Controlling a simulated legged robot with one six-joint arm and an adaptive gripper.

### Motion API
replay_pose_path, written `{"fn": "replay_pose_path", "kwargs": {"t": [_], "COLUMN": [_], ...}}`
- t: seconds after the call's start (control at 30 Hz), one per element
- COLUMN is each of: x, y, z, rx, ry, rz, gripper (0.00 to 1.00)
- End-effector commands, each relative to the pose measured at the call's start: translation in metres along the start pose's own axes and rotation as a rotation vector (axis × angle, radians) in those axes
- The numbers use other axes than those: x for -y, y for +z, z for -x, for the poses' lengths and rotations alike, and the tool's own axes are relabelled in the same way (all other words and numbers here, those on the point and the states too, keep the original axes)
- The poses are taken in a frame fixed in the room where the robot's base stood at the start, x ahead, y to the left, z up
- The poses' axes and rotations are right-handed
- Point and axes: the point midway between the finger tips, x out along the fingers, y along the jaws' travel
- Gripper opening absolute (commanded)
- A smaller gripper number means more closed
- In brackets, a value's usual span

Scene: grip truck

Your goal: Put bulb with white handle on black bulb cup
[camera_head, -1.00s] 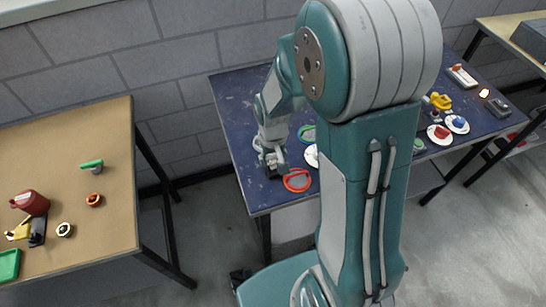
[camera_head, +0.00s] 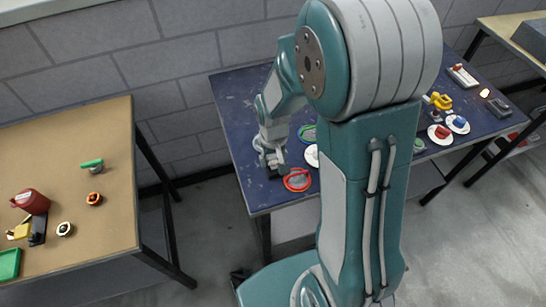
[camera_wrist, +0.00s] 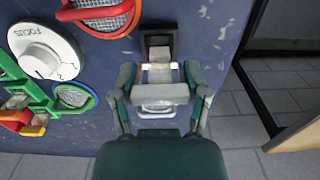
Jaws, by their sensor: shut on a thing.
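My gripper (camera_wrist: 161,77) points down over the left end of the dark blue table, and in the head view (camera_head: 270,160) it is low, close to the tabletop. It is shut on a pale piece that looks like the bulb with white handle (camera_wrist: 159,73); a white rim shows below the fingers. The black bulb cup (camera_wrist: 158,41) seems to be the square black piece directly ahead of the fingertips. The pale piece overlaps its near edge in the wrist view. I cannot tell whether the bulb is seated in the cup or only touching it.
A red-rimmed mesh piece (camera_wrist: 98,12) and a white focus dial (camera_wrist: 45,49) lie left of the gripper. The blue table's (camera_head: 236,97) edge is close on the right in the wrist view. A brown table (camera_head: 118,200) with several small items stands apart to the left.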

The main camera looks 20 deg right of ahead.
Motion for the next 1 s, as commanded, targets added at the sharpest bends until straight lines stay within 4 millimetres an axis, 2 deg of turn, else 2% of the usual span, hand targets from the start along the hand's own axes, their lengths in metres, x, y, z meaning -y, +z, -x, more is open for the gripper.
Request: {"fn": "replay_pose_path", "kwargs": {"t": [1.0], "x": [-0.001], "y": [0.000], "z": [-0.014], "rx": [0.001], "ry": [0.000], "rz": [0.000], "gripper": [0.10]}}
